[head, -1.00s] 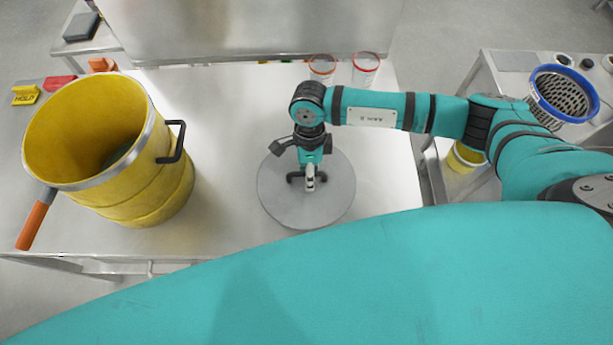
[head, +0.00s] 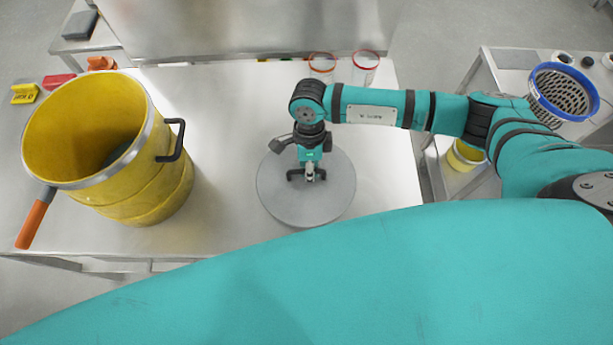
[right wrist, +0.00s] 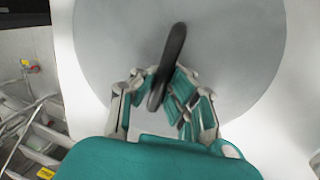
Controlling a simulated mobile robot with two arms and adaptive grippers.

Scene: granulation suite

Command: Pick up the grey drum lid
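The grey drum lid (head: 277,197) is a round flat disc lying on the steel table, with a black bar handle across its middle. My right gripper (head: 310,177) is over the lid's centre, pointing down. In the right wrist view the lid (right wrist: 235,45) fills most of the picture, and its black handle (right wrist: 174,45) stands between the fingers of my right gripper (right wrist: 162,78). The fingers are bent in on both sides of the handle and appear closed on it. The exact contact is partly hidden. My left gripper is not in view.
A yellow open drum (head: 150,195) with a black side handle stands left of the lid. An orange-handled tool (head: 35,220) is at its left. Two clear red-rimmed containers (head: 365,68) stand behind my arm. A blue-rimmed sieve (head: 565,92) is on the right cart.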

